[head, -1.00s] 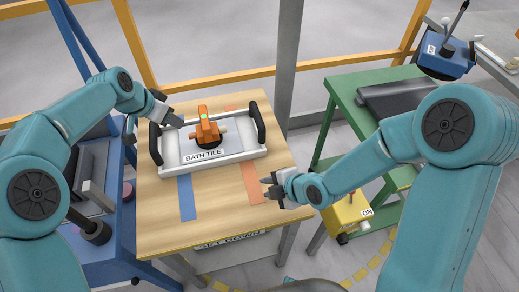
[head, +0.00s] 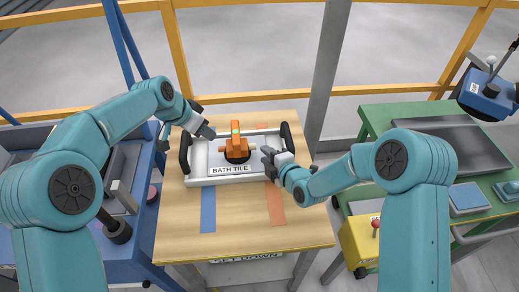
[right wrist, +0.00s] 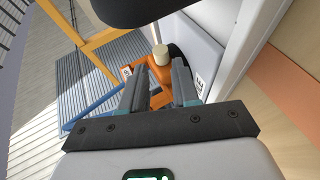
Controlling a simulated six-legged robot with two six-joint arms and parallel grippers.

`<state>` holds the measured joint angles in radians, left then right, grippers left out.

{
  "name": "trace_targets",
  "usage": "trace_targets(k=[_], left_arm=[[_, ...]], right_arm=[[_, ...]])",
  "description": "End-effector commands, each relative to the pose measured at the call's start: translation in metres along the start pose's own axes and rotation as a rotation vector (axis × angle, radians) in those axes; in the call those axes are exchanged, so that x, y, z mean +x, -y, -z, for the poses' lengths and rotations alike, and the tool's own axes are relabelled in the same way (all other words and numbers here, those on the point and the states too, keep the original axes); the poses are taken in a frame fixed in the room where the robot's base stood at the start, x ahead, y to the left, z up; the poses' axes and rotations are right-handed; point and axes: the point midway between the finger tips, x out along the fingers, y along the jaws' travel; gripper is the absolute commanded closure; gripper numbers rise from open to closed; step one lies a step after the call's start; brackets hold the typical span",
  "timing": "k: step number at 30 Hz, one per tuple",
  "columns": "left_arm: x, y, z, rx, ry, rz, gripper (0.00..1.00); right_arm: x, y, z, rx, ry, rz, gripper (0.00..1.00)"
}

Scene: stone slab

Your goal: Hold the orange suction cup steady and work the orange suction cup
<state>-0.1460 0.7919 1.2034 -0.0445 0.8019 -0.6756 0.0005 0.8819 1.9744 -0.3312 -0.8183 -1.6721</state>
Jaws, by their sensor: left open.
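The orange suction cup (head: 237,143) stands on the bath tile (head: 212,156), which lies in a white frame (head: 200,182) with black side handles on the wooden table. Pale knobs stick out from its sides, and a green spot shows on top. My left gripper (head: 206,120) is open, above the frame's back left part, apart from the cup. My right gripper (head: 267,158) is open just right of the cup. In the right wrist view, the right fingers (right wrist: 160,88) are spread towards the cup (right wrist: 157,88) and its pale knob (right wrist: 161,55); I cannot tell whether they touch.
Blue (head: 208,212) and orange (head: 276,206) strips mark the wooden table (head: 180,235), whose front is clear. A grey post (head: 325,80) stands behind at right. A blue cart (head: 140,225) is left; a green table (head: 380,118) and a yellow box (head: 360,243) are right.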

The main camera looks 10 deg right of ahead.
Motion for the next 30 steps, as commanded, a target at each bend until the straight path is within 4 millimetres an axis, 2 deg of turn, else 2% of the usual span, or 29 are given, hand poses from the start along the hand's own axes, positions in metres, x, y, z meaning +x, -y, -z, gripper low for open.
trace_targets(k=[3,9,13,21,22,24,26,27,29,30], left_arm=[[0.0,0.0,0.0,0.0,0.0,0.0,0.57],[0.0,0.0,0.0,0.0,0.0,0.0,0.57],[0.0,0.0,0.0,0.0,0.0,0.0,0.57],[0.0,0.0,0.0,0.0,0.0,0.0,0.57],[0.0,0.0,0.0,0.0,0.0,0.0,0.57],[0.0,0.0,0.0,0.0,0.0,0.0,0.57],[0.0,0.0,0.0,0.0,0.0,0.0,0.57],[0.0,0.0,0.0,0.0,0.0,0.0,0.57],[0.0,0.0,0.0,0.0,0.0,0.0,0.57],[0.0,0.0,0.0,0.0,0.0,0.0,0.57]], right_arm=[[0.025,0.0,0.001,0.0,-0.002,0.0,0.7],[0.051,0.0,0.001,0.0,-0.001,0.0,0.7],[0.058,0.0,0.001,0.0,-0.001,0.001,0.7],[0.059,0.0,0.001,0.001,-0.001,0.002,0.7],[0.059,0.0,0.001,0.001,-0.001,0.002,0.77],[0.059,0.0,0.001,0.001,-0.001,0.002,0.99],[0.059,0.0,0.001,0.001,-0.001,0.002,1.0],[0.059,0.0,0.001,0.001,-0.001,0.002,0.84],[0.059,0.0,0.001,0.001,-0.001,0.002,1.0],[0.059,0.0,0.001,0.001,-0.001,0.001,1.0]])
